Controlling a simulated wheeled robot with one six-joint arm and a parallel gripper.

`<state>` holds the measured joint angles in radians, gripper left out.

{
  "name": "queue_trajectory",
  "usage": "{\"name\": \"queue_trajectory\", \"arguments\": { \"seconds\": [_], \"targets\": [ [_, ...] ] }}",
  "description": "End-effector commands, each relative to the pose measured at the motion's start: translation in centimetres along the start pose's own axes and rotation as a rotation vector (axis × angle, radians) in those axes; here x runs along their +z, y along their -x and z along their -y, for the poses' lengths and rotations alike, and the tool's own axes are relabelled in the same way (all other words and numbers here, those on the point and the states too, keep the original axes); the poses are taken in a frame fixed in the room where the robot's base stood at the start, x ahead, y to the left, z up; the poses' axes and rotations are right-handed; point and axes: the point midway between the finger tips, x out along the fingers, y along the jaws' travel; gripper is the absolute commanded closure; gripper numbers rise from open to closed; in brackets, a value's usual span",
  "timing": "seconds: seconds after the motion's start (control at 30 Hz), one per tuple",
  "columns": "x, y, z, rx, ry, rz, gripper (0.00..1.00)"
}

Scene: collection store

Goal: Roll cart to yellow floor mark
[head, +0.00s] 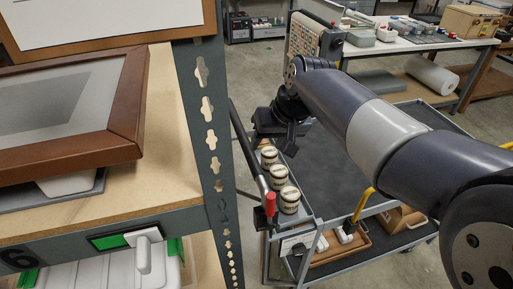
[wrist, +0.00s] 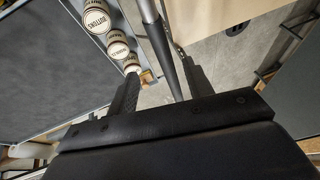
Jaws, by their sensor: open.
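The grey cart has a dark top deck (head: 335,160) and stands right of the shelf upright in the head view. Its push handle (head: 248,147) runs along its left side, near a red grip (head: 270,204). The handle also shows in the wrist view (wrist: 160,40), where it passes between the two fingers. My gripper (head: 290,142) is open above the cart's left edge, close to the handle. In the wrist view my gripper (wrist: 158,78) has a finger either side of the bar. I cannot tell whether they touch it. No yellow floor mark is visible.
Several labelled jars, one of them here (head: 289,200), stand on the cart by the handle. A wooden tray (head: 345,245) is on its lower deck. A shelf with a framed picture (head: 126,95) stands close on the left. A white worktable (head: 400,45) is behind the cart.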

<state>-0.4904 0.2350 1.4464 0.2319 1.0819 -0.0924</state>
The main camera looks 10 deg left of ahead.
Motion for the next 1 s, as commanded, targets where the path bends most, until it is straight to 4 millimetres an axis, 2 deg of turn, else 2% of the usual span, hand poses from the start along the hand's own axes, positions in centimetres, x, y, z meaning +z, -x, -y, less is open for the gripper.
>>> {"name": "queue_trajectory", "arguments": {
  "seconds": [0.5, 0.7, 1.0],
  "targets": [
    [0.1, -8.7, -0.1, 0.0, -0.001, 0.005, 0.51],
    [0.1, -10.2, 0.0, 0.0, -0.002, 0.001, 0.51],
    [0.1, -10.4, -0.1, 0.0, -0.002, 0.001, 0.52]
  ]
}}
